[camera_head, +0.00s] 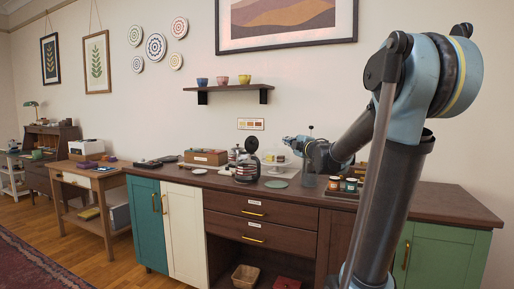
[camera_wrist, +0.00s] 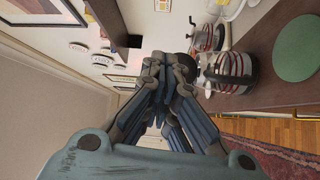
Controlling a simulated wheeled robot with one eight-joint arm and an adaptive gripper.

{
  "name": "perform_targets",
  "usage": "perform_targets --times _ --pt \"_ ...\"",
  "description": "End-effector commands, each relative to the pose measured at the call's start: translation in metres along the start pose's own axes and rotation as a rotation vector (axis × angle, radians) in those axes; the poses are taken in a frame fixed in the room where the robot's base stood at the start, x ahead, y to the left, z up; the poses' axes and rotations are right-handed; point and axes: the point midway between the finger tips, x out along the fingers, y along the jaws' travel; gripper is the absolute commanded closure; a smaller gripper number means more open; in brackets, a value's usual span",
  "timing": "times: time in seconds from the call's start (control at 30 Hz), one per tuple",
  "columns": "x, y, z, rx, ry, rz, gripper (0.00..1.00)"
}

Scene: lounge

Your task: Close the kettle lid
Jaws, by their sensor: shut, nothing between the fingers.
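In the wrist view, which is turned sideways, the kettle (camera_wrist: 236,72) shows a clear, red-striped body and a black handle. A dark round part that looks like its lid (camera_wrist: 185,65) is partly hidden behind my fingers. My gripper (camera_head: 286,140) is shut and empty, up and to the right of the kettle in the head view. In the wrist view my gripper (camera_wrist: 165,62) is close to the lid; contact cannot be told.
A green disc (camera_head: 276,184) lies on the counter (camera_head: 450,203) in front of the kettle. A similar striped glass vessel (camera_wrist: 208,38) stands beside the kettle. A tray of jars (camera_head: 342,189) sits at right, a wooden box (camera_head: 206,157) at left. A cup shelf (camera_head: 229,88) hangs above.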

Motion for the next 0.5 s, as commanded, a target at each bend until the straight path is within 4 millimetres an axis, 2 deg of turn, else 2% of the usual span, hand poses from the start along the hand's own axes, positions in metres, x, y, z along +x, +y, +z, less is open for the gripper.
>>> perform_targets --times 0.1,0.2,0.5 --pt "0.019 -0.016 -0.025 -0.091 0.138 -0.057 1.0" --pt "0.025 -0.028 -0.038 -0.139 0.213 -0.094 1.0" --pt "0.043 -0.038 -0.05 -0.168 0.263 -0.12 1.0"
